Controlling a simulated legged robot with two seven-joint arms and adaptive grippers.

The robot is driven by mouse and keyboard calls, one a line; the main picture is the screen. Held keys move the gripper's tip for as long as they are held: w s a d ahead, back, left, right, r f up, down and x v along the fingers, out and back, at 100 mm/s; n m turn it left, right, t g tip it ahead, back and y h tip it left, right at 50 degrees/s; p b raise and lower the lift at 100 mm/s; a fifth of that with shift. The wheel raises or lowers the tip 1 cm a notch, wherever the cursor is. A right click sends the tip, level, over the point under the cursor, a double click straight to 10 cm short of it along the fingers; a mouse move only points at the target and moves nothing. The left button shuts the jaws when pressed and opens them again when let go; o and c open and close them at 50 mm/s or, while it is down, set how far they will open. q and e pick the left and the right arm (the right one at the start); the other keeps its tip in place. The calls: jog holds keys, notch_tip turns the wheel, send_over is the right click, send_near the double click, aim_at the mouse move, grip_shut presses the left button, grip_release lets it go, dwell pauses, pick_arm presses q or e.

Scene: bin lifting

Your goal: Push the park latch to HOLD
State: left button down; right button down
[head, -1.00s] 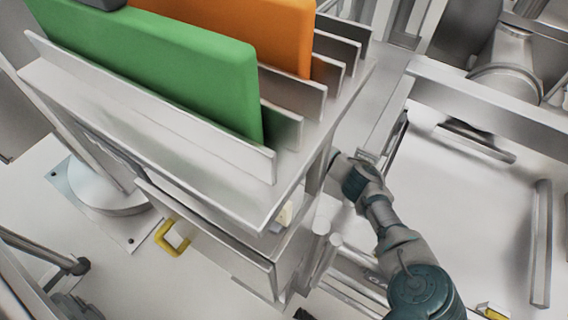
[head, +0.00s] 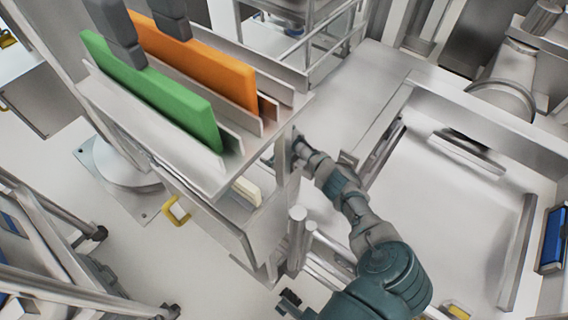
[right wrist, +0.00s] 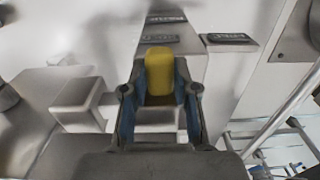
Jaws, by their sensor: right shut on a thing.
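A yellow latch knob (right wrist: 159,72) stands upright in the middle of the right wrist view. My right gripper (right wrist: 160,98) is shut on it, with a blue-padded finger on each side. Small dark label plates lie behind the knob (right wrist: 163,40) and to its right (right wrist: 230,39); their lettering is too blurred to read surely. In the head view my right arm (head: 345,190) reaches up to the shelf's right corner, where its hand is partly hidden by the post. I cannot make out the latch there. My left gripper is not in view.
A metal rack (head: 205,180) holds a green panel (head: 150,92) and an orange panel (head: 200,62) left of my arm. A yellow handle (head: 176,212) sits below it. A large pale tray (head: 450,215) lies to the right. Metal posts (head: 297,240) stand close to my forearm.

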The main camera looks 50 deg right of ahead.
jog(key=c, duration=0.9)
grip_release()
jog(key=shift+s+d, duration=0.1)
jog(key=shift+s, duration=0.15)
notch_tip(320, 180, up, 12)
jog(key=shift+w+f, duration=0.1)
jog(key=shift+f, duration=0.05)
